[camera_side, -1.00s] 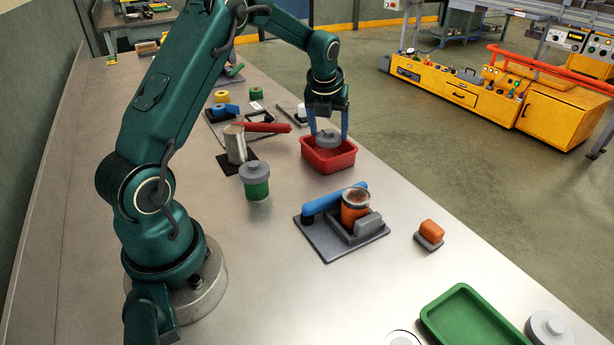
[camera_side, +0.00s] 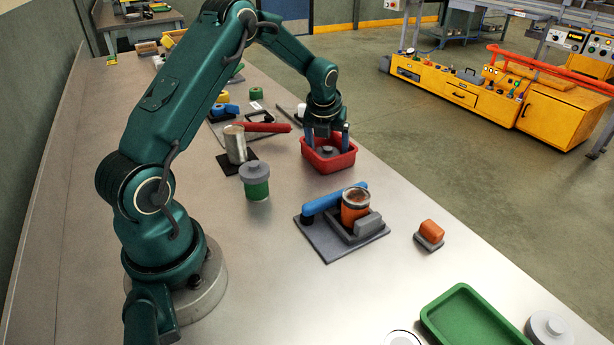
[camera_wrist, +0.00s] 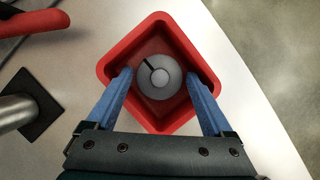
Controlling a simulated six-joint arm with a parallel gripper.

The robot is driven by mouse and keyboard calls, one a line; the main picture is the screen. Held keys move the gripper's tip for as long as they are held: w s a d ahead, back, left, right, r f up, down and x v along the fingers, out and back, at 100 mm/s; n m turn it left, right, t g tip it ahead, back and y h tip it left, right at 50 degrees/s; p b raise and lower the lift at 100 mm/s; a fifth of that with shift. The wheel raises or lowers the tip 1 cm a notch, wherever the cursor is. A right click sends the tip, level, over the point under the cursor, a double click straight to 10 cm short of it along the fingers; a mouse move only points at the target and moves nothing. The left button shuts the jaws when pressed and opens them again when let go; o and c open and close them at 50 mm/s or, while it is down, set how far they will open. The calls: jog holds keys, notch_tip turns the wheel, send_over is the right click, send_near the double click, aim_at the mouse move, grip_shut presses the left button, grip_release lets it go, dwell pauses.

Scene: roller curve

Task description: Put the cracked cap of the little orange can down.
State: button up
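The cracked cap (camera_wrist: 160,77) is a grey disc with a round knob and a dark crack running in from its upper left edge. It lies inside the red tray (camera_wrist: 113,62), and it also shows there in the side view (camera_side: 325,152). My gripper (camera_side: 327,145) is over the red tray with its blue fingers pointing down. In the wrist view my gripper (camera_wrist: 158,76) is open, with a finger on each side of the cap and a small gap at both sides. The little orange can (camera_side: 354,207) stands uncapped in a grey fixture (camera_side: 322,239).
A blue bar (camera_side: 333,200) lies beside the orange can. A green can with a grey lid (camera_side: 256,181), a metal cylinder (camera_side: 235,144) and a red handle (camera_side: 262,127) stand left of the tray. A green tray (camera_side: 462,318) and another grey cap (camera_side: 548,328) are at the front right.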

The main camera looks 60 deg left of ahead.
jog(key=s+d+r+n, duration=0.3)
jog(key=d+r, duration=0.2)
jog(key=r, duration=0.3)
jog(key=s+d+r+n, duration=0.3)
jog(key=s+d+r, duration=0.1)
jog(key=r, duration=0.3)
jog(key=s+d+n+t+h, duration=0.2)
jog(key=s+d+n, duration=1)
jog(key=n, duration=0.9)
jog(key=s+h, duration=0.1)
jog(key=s, duration=0.2)
jog(key=shift+s+f, duration=0.2)
jog(key=shift+f, duration=0.15)
